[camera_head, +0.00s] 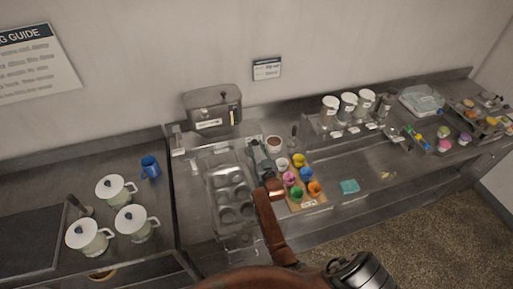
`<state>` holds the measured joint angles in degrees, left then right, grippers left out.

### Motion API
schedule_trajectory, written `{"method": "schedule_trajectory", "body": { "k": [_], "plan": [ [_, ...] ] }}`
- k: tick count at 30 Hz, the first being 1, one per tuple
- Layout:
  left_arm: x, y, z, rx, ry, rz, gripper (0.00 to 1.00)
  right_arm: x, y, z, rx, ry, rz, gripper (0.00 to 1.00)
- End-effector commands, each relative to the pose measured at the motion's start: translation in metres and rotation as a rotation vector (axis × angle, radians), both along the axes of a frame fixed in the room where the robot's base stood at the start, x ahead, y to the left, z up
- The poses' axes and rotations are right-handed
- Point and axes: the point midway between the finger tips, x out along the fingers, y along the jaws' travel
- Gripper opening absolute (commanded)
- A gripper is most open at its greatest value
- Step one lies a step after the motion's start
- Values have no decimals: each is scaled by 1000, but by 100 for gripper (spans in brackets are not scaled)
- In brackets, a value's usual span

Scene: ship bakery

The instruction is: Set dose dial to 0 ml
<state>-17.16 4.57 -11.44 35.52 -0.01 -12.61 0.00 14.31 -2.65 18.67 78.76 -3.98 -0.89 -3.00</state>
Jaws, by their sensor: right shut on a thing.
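My right arm comes in from the bottom middle, and its dark gripper (264,166) is over the counter, between the muffin tin and the colored cups. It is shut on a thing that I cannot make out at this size. No dose dial or its setting can be read. A grey metal box (212,108) with a white label stands at the back by the wall, left of and behind the gripper. My left gripper is not in view.
A muffin tin (222,190) lies left of the gripper. Several colored cups (297,193) stand just right of it. White lidded pots (132,223) and a blue mug (150,167) stand on the left counter. Lidded jars (348,106) stand at the back right. A teal item (349,186) lies nearer the front.

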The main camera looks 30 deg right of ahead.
Motion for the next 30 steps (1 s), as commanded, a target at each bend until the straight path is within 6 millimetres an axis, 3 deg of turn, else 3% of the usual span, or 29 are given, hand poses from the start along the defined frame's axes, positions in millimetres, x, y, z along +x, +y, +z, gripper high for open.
{"method": "schedule_trajectory", "body": {
  "k": [10, 11, 18, 26, 30],
  "plan": [
    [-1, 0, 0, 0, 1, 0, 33, 0, 0, -1, -3, 3, 1, 4],
    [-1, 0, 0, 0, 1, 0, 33, 0, 0, -1, -3, 3, 1, 30],
    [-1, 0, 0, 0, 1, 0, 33, 0, 0, 0, -3, 2, 0, 46],
    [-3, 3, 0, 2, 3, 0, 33, -1, 0, 0, -3, 2, 0, 46],
    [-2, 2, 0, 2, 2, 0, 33, -11, 2, -1, -3, 2, -1, 46]
  ]
}}
